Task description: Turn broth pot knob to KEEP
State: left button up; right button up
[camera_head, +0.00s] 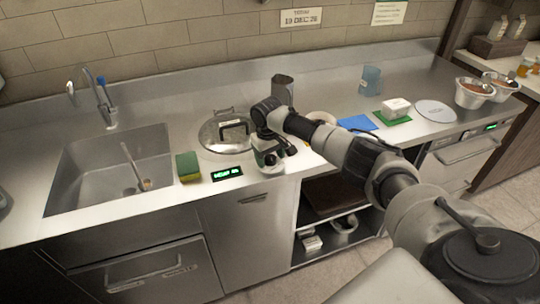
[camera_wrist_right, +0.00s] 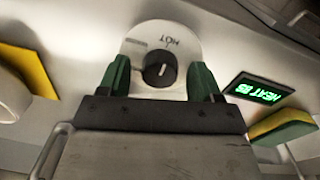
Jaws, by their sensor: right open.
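The black round knob (camera_wrist_right: 158,69) sits on a pale dial plate (camera_wrist_right: 183,42) in the right wrist view. The word HOT shows inverted near the plate's upper edge; I cannot make out a KEEP mark. A short light pointer line shows on the knob. My right gripper (camera_wrist_right: 160,82) is open, its green-padded fingers on either side of the knob; contact cannot be told. In the head view my right gripper (camera_head: 270,157) is at the counter's front edge and hides the knob. The broth pot's round lid (camera_head: 212,137) is set in the counter behind it. My left gripper is out of view.
A lit green display (camera_head: 227,173), apparently reading HEAT 85 in the wrist view (camera_wrist_right: 258,92), is beside the dial. A green-yellow sponge (camera_head: 188,167) stands near the sink (camera_head: 75,187). A blue sheet (camera_head: 357,123) and a white block (camera_head: 396,107) lie to the right.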

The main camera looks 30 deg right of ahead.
jog(key=c, duration=0.9)
